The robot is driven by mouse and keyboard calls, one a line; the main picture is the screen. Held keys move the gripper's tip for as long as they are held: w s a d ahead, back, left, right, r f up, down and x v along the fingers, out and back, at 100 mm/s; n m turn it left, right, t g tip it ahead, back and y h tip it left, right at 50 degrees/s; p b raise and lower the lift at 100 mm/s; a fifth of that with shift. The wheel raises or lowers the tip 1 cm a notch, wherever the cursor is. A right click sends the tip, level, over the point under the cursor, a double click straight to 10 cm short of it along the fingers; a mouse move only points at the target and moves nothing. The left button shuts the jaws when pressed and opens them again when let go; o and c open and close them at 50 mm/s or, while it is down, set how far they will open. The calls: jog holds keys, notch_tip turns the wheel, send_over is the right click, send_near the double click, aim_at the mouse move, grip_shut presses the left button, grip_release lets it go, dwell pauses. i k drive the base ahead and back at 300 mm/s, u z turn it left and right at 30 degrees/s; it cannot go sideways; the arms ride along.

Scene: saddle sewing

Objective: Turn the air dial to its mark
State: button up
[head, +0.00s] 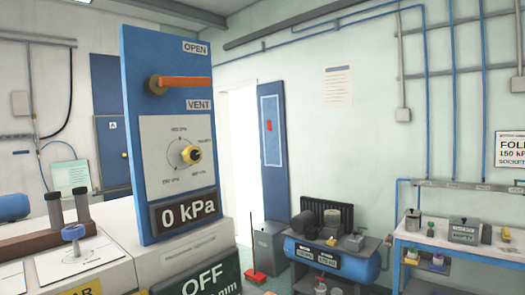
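The plate is on an upright blue panel (136,90). The knob appears to face right, but its exact setting is unclear. A display (184,211) below it reads 0 kPa. An orange lever (182,82) lies level above the plate, between the labels OPEN (194,48) and VENT (199,105). My gripper is not in view.
A green OFF sign (203,279) is below the panel. A blue knob (73,233) and dark cylinders (83,207) stand on the bench at left. A blue compressor (345,262) and workbench (460,246) stand at right. A partly cut-off wall sign (510,150) shows 150 kPa.

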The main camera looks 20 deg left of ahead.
aim_at(192, 155)
jog(key=z, duration=0.05)
jog(key=i, duration=1.05)
jog(key=u, duration=0.4)
